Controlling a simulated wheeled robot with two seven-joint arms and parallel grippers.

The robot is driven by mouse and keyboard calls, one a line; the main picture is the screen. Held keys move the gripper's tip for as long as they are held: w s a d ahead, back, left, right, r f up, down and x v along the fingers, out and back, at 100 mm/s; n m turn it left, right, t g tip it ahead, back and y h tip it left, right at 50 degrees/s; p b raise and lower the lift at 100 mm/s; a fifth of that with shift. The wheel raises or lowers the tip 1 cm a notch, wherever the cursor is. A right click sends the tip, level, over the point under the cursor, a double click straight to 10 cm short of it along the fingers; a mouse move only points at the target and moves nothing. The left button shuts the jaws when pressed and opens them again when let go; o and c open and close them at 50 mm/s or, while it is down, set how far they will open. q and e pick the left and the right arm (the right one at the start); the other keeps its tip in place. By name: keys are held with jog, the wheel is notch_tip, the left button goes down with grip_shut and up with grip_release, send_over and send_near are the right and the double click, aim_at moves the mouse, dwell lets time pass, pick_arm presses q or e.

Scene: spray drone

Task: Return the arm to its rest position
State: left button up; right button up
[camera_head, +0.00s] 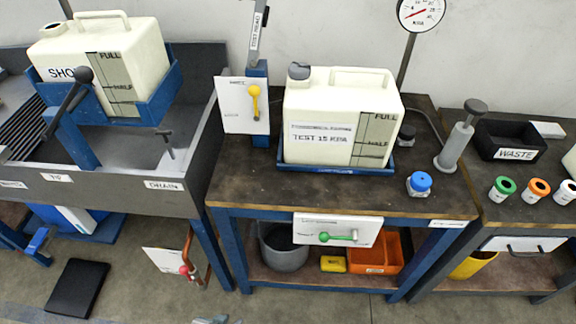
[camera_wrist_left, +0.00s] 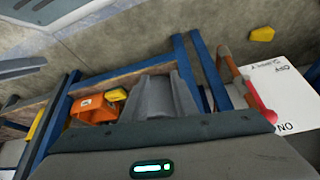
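My left gripper (camera_head: 211,320) shows only as a small grey piece at the bottom edge of the head view, low over the floor in front of the workbench. The rest of the left arm is out of the picture. In the left wrist view, my dark wrist housing with a green light fills the bottom. A grey upright shape stands above it; I cannot clearly tell fingers from the bucket behind. No held object shows. My right gripper is in neither view.
The workbench (camera_head: 235,190) carries a white tank (camera_head: 320,120) labelled TEST 15 KPA. A red-handled valve with a white card (camera_head: 165,262) sits left of its legs. A sink (camera_head: 110,200) stands left. A black mat (camera_head: 77,288) lies on open floor.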

pick_arm(q)
jog(key=s+d+f+t, duration=0.1)
jog(key=s+f, duration=0.1)
jog(key=f, duration=0.5)
jog(key=s+d+f+t+h, duration=0.1)
jog(key=f, duration=0.7)
jog(key=shift+s+d, duration=0.25)
jog(key=shift+s, duration=0.1)
